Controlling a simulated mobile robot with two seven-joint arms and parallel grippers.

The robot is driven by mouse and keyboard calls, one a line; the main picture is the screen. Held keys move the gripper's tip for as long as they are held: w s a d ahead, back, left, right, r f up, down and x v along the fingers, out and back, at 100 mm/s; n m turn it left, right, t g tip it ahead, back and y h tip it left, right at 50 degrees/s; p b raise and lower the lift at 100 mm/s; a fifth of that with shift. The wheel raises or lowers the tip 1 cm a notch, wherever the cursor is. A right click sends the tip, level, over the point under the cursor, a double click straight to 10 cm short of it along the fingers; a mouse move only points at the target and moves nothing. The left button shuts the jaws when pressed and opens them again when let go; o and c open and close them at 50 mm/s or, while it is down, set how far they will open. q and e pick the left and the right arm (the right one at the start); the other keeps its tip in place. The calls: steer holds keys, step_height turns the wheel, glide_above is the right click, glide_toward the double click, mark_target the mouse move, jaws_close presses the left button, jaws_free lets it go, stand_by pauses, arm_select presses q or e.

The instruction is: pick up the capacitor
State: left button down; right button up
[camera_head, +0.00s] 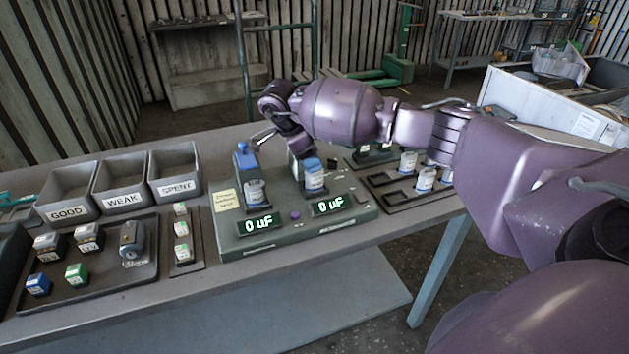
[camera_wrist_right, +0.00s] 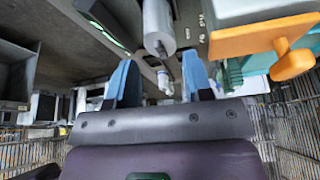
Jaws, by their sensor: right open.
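Several capacitors (camera_head: 425,179) stand at the dark rack on the right. My left gripper is not in view.
Bins marked GOOD (camera_head: 68,212), WEAK (camera_head: 123,201) and SPENT (camera_head: 178,188) stand at the left. A dark tray (camera_head: 110,282) with small blocks and a narrow block strip (camera_head: 187,265) lie in front of them. The bench's front strip is clear.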

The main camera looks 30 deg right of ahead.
mark_target(315, 180)
steer(key=shift+a+x, duration=0.1)
steer(key=shift+x, duration=1.1)
steer(key=shift+a+x, duration=0.15)
steer(key=shift+x, duration=1)
steer(key=shift+w+f, duration=0.15)
steer(key=shift+c, duration=0.2)
steer(key=c, duration=0.5)
